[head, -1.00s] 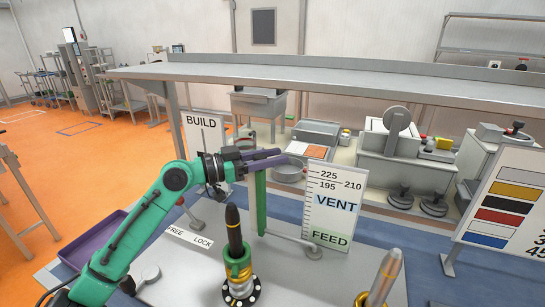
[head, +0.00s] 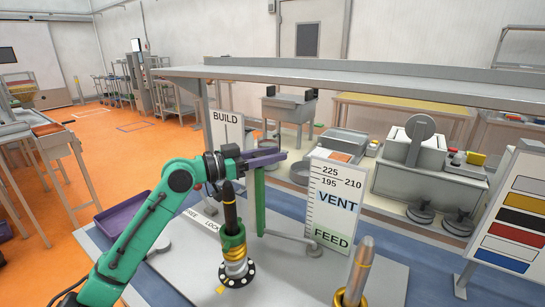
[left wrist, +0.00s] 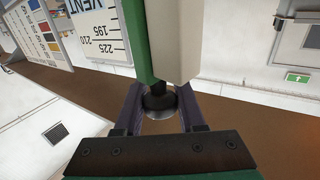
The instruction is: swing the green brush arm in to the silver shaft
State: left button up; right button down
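The green brush arm (head: 260,200) stands upright behind the dark-tipped shaft (head: 230,210), which sits in a green and gold collar. The silver shaft (head: 361,264) stands at the front right in a gold base, its lower end cut off by the picture edge. My left gripper (head: 266,156) is at the top of the brush arm. In the left wrist view its purple fingers (left wrist: 160,112) lie either side of a dark round knob (left wrist: 158,97) at the end of the arm's green post (left wrist: 138,40). I cannot tell whether they touch it. My right gripper is out of view.
A white VENT/FEED sign (head: 333,205) stands right of the brush arm on a bent grey foot. A BUILD board (head: 227,128) stands behind my left gripper. A colour chart (head: 510,220) is at right. A grey shelf (head: 370,82) spans the back.

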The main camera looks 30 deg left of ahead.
pick_arm(q)
jog(key=o, duration=0.4)
jog(key=shift+s, duration=0.1)
